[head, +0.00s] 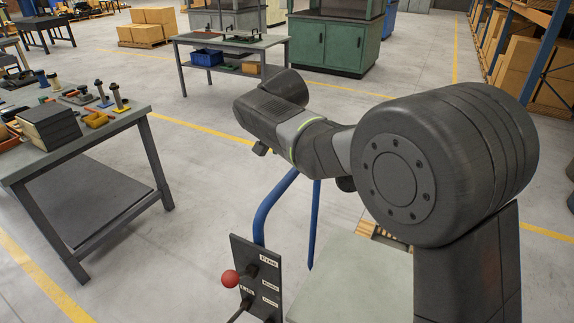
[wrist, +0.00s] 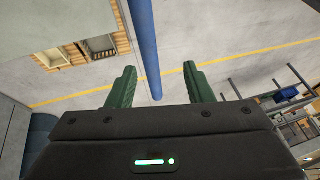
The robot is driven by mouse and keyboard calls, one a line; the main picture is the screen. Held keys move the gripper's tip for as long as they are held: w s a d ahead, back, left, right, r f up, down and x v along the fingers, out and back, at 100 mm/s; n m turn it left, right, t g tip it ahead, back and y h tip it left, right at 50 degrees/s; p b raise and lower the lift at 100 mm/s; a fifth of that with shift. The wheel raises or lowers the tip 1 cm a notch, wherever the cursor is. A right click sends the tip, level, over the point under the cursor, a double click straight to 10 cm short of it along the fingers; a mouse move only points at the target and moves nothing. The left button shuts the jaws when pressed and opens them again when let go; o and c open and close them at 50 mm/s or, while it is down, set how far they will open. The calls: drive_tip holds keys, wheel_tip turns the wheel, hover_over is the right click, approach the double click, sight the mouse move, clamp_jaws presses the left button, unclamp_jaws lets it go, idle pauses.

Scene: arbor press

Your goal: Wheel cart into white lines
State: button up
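A blue tubular handle (head: 270,207) rises in the lower middle of the head view, with a second blue leg to its right. I take it for the cart's handle; its top is partly hidden behind my arm. In the wrist view the blue tube (wrist: 145,45) runs down between my gripper's two green fingers (wrist: 158,83), which stand apart with gaps at both sides. My gripper (head: 260,149) in the head view is largely hidden by its own wrist. A pale grey-green flat top (head: 350,275) lies right of the handle; I cannot tell whether it is the cart's. White lines are not visible.
A workbench (head: 150,125) with tools stands at the left. Another bench (head: 270,42) and a green cabinet (head: 330,45) stand behind. Shelving with boxes (head: 510,50) is at the right. A panel with a red knob (head: 230,279) is near. Concrete floor with yellow lines lies between.

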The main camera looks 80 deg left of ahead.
sight(289, 173)
drive_tip(key=v, duration=0.5)
drive_tip(key=shift+d+r, duration=0.1)
drive_tip(key=shift+r, duration=0.05)
drive_tip(key=x, duration=1)
drive_tip(key=shift+w+f, duration=0.2)
drive_tip(key=shift+f, duration=0.05)
